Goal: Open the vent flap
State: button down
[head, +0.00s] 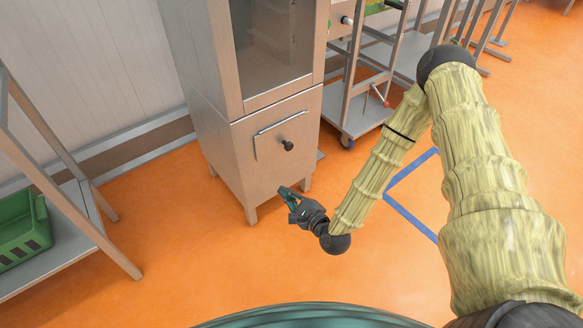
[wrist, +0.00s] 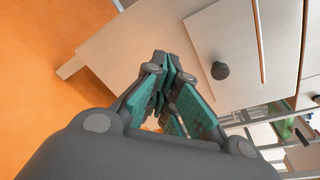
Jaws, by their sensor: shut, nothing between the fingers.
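The vent flap (head: 270,152) is on the lower front of a tall steel cabinet (head: 205,60), with a dark round knob (head: 288,145) on it. A thin raised edge runs along the flap's top and left side; whether it stands ajar I cannot tell. In the wrist view the knob (wrist: 220,70) is right of and beyond my fingers. My gripper (head: 285,191) is shut and empty, below the knob and in front of the cabinet's lower part, apart from the knob. It also shows in the wrist view (wrist: 162,62), with its teal finger pads together.
A steel trolley (head: 365,122) with a red-tipped handle stands right of the cabinet. A table (head: 75,225) with a green crate (head: 22,235) stands at left. Blue tape (head: 410,215) marks the orange floor (head: 190,250). The floor before the cabinet is clear.

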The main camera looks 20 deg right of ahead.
aim_at(286, 139)
jog(key=w+d+m+t+h+b, duration=0.1)
jog(key=w+d+m+t+b, duration=0.4)
jog(key=d+m+b, duration=0.2)
jog(key=shift+d+f+m+t+h+b, duration=0.15)
jog(key=shift+f+m+t+h+b, duration=0.15)
jog(key=shift+f+m+b, duration=0.35)
jog(key=shift+r, duration=0.2)
jog(key=shift+b+x, duration=1.85)
jog(key=shift+x, duration=3.2)
